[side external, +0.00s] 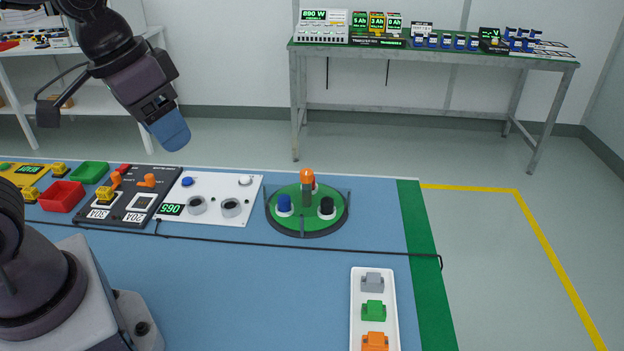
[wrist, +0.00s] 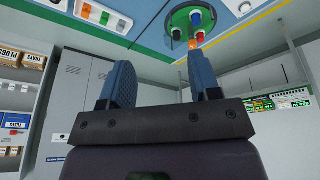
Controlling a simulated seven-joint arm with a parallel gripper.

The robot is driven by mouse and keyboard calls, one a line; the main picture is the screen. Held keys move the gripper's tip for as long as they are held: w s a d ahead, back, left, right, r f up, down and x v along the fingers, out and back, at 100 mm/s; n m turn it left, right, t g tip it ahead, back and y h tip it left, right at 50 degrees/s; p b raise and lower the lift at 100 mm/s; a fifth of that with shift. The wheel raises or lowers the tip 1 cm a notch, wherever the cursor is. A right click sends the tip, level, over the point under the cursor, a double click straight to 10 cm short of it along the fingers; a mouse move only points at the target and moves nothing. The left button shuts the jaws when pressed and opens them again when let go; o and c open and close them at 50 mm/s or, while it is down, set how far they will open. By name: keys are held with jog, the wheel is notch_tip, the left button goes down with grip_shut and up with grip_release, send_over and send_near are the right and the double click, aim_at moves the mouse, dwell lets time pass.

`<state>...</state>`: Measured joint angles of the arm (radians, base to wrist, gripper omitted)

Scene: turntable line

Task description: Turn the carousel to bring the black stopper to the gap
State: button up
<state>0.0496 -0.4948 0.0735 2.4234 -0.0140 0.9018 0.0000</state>
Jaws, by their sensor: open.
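The carousel (side external: 300,228) is a round green disc on a dark base, on the blue table. The black stopper (side external: 326,206) stands in a white holder at its front right. A blue stopper (side external: 284,203) is at the front left. A red one is partly hidden behind the grey centre post, which has an orange top (side external: 307,175). Thin upright dark panels stand around the rim; I cannot tell which opening is the gap. My gripper (side external: 172,132) is high, up and left of the carousel, touching nothing. In the wrist view its fingers (wrist: 160,78) are apart and empty, with the carousel (wrist: 182,14) beyond.
A white panel (side external: 250,190) with two grey rings and buttons lies left of the carousel. A black cable (side external: 340,250) crosses in front. A white tray (side external: 357,310) with grey, green and orange pieces is at the front right. Blue table between is clear.

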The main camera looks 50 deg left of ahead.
jog(key=w+a+f+n+g, duration=0.1)
jog(key=w+a+f+n, duration=0.1)
jog(key=w+n, duration=0.25)
jog(key=w+a+f+n+g, duration=0.1)
jog(key=w+f+n+g, duration=0.15)
jog(key=w, duration=0.35)
jog(key=n, duration=2.8)
send_near(306, 171)
jog(key=shift+n, duration=0.3)
jog(key=f, duration=0.9)
jog(key=shift+d+f, duration=0.25)
jog(key=shift+f, duration=0.1)
grip_shut()
